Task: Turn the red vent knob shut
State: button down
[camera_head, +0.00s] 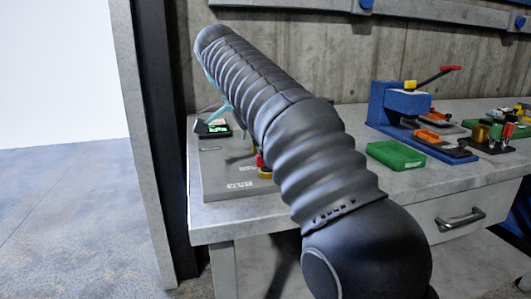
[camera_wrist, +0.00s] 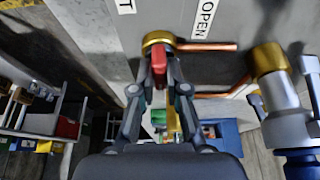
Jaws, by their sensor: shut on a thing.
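In the wrist view the red vent knob (camera_wrist: 158,58) is a narrow red lever on a round brass valve body (camera_wrist: 158,41). My gripper (camera_wrist: 159,78) is shut on the red knob, with one finger on each side of it. The knob points down the picture, toward my palm. Its lower end is partly hidden between the fingers. A label reading OPEN (camera_wrist: 205,18) lies to the upper right of the valve, and a partly cut-off label ending in T (camera_wrist: 125,5) lies to the upper left.
Copper pipes (camera_wrist: 208,46) run right from the valve area, near a large brass and silver fitting (camera_wrist: 277,85). In the head view, the bench (camera_head: 240,222) also carries a green box (camera_head: 396,154) and a blue press-like device (camera_head: 400,103) with a red-tipped lever.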

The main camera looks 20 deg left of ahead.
dwell(0.5)
jog(key=c, duration=1.2)
grip_release()
